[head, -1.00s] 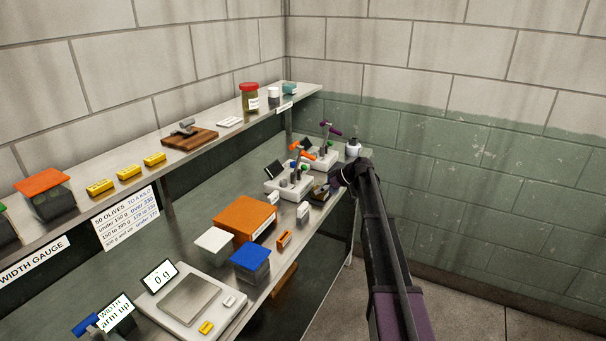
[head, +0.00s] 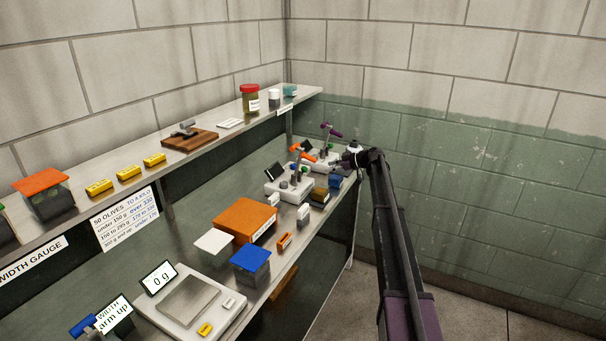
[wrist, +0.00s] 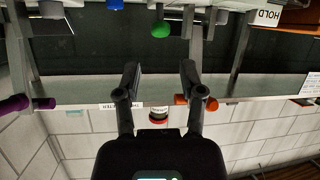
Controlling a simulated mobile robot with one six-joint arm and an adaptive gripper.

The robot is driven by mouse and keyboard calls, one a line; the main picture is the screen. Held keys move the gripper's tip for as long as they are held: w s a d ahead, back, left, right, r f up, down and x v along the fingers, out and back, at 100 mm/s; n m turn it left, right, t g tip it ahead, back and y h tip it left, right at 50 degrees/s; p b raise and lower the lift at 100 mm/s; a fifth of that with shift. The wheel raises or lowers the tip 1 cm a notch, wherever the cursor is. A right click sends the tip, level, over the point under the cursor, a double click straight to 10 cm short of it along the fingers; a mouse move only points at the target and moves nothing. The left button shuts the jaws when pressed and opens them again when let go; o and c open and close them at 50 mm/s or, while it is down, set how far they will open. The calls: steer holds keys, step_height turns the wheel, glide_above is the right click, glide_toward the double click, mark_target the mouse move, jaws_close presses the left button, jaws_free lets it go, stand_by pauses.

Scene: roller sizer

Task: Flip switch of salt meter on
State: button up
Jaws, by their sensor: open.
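Two white-based devices stand at the far right end of the bench in the head view. The nearer device (head: 284,190) has an orange handle, and the farther device has a purple handle (head: 331,130). I cannot read which is the salt meter, and no switch position is clear. My gripper (head: 352,158) is beside the farther device and partly covers it. In the wrist view, my gripper (wrist: 160,78) is open and empty, with its fingers apart. A green knob (wrist: 161,29) lies beyond the fingertips, and the orange handle (wrist: 196,102) shows beside the right finger.
A blue block (head: 335,182) and a brown block (head: 319,196) sit near the bench's front edge. An orange box (head: 243,216) and a scale (head: 190,300) reading 0 g stand nearer. The upper shelf (head: 205,153) runs above the bench. A purple handle (wrist: 28,103) shows in the wrist view.

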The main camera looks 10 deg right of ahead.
mark_target(303, 172)
steer(key=b+x, duration=0.4)
steer(key=x, duration=0.8)
steer(key=shift+f+b, duration=0.1)
steer(key=shift+b, duration=0.2)
steer(key=shift+x, duration=0.75)
jaws_close()
